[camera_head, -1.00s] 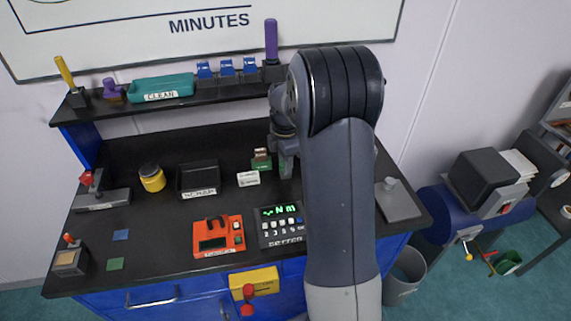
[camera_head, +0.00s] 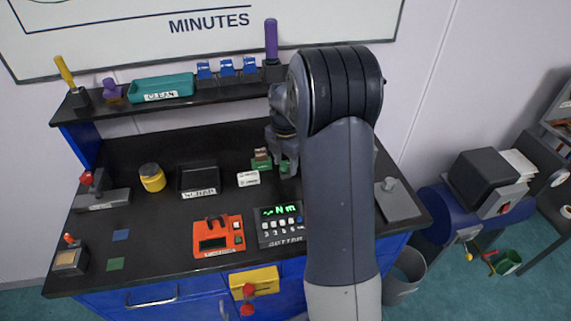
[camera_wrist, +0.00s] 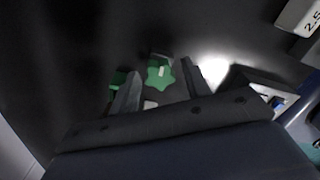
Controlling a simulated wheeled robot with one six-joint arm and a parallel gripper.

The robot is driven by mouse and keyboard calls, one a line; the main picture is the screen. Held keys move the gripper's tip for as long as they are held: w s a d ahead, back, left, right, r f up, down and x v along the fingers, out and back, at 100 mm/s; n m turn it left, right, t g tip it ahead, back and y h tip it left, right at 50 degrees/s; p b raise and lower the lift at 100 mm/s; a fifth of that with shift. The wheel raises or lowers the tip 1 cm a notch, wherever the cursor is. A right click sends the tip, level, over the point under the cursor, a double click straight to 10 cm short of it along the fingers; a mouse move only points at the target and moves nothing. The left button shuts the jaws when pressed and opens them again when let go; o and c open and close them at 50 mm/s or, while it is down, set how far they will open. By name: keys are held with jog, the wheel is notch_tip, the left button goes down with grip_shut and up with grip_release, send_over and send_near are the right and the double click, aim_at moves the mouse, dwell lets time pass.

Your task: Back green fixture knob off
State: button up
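The green star-shaped knob (camera_wrist: 160,73) shows in the wrist view, lying between and just beyond my fingertips. Another green part of the fixture (camera_wrist: 118,80) is partly hidden behind the left finger. In the head view the green fixture (camera_head: 262,160) stands on the black bench, just left of my gripper (camera_head: 282,165), and the knob side is mostly covered by my fingers. In the wrist view my gripper (camera_wrist: 161,68) is open, with a gap between each finger and the knob. I cannot tell how deep the fingertips reach around it.
A small white labelled block (camera_head: 248,178) sits in front of the fixture. A black scrap tray (camera_head: 198,194) lies to the left. The torque readout box (camera_head: 280,236) and an orange device (camera_head: 217,251) are nearer. A shelf (camera_head: 130,113) runs behind.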

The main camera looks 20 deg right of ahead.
dwell(0.3)
jog(key=m, duration=1.3)
jog(key=shift+m, duration=0.3)
jog(key=m, duration=0.4)
jog(key=shift+m, duration=0.4)
jog(key=shift+c, duration=0.6)
jog(key=c, duration=0.7)
jog(key=n, duration=0.4)
jog(key=shift+n, duration=0.4)
jog(key=shift+c, duration=0.2)
